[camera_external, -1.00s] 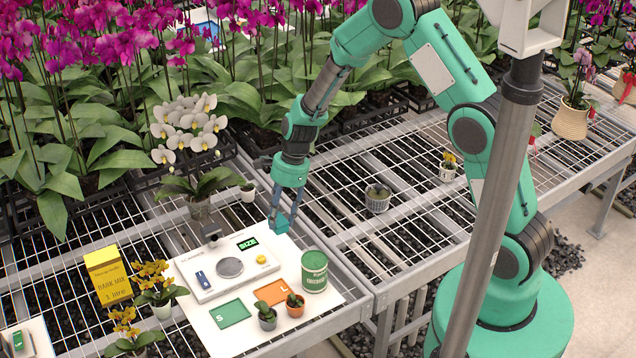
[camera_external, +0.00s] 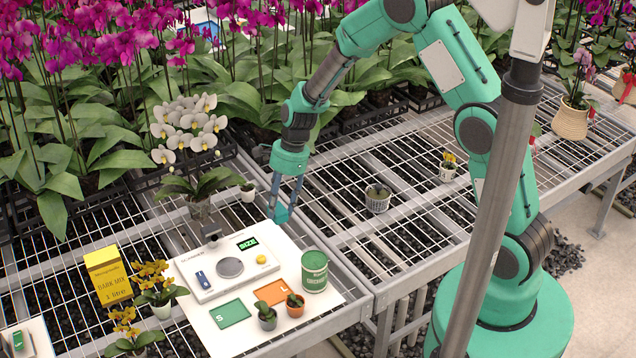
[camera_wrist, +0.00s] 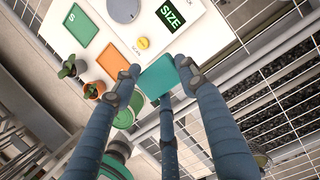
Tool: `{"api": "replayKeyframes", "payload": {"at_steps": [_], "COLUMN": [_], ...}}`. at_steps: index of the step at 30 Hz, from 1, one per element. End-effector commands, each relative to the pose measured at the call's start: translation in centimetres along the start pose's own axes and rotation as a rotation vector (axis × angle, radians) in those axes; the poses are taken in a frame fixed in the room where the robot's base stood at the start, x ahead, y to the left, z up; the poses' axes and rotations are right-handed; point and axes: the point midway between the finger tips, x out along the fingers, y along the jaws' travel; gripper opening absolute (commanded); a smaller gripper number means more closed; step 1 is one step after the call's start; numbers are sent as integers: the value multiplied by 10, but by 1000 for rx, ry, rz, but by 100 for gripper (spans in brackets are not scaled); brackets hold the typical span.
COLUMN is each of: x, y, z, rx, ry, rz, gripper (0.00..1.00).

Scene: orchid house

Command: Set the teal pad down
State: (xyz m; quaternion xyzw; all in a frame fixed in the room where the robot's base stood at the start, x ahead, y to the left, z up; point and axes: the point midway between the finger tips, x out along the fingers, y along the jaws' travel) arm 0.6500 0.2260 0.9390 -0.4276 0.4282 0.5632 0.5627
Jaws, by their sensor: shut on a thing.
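The teal pad (camera_wrist: 158,79) is held between the fingertips of my gripper (camera_wrist: 160,70) in the wrist view. In the external view, the pad (camera_external: 279,214) is a small teal piece at the tips of my gripper (camera_external: 282,205), which points down. It appears to hang above the back right edge of the white board (camera_external: 330,302), near the SIZE display (camera_external: 247,243). The gap below the pad cannot be judged exactly. My gripper is shut on the pad.
The board carries a green S square (camera_external: 230,313), an orange L square (camera_external: 271,292), a scanner with a round grey plate (camera_external: 229,267), a green tin (camera_external: 314,270) and two small potted plants (camera_external: 295,307). The wire bench (camera_external: 350,225) right of the board has free room.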

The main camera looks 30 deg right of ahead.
Motion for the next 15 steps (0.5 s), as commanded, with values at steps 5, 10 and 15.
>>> {"api": "replayKeyframes", "payload": {"at_steps": [5,10,15], "x": [-11,-6,0], "y": [-4,-18,-35], "z": [10,31,59], "rx": [-3,-6,-11], "ry": [1,0,1], "rz": [1,1,4], "gripper": [20,20,20]}}
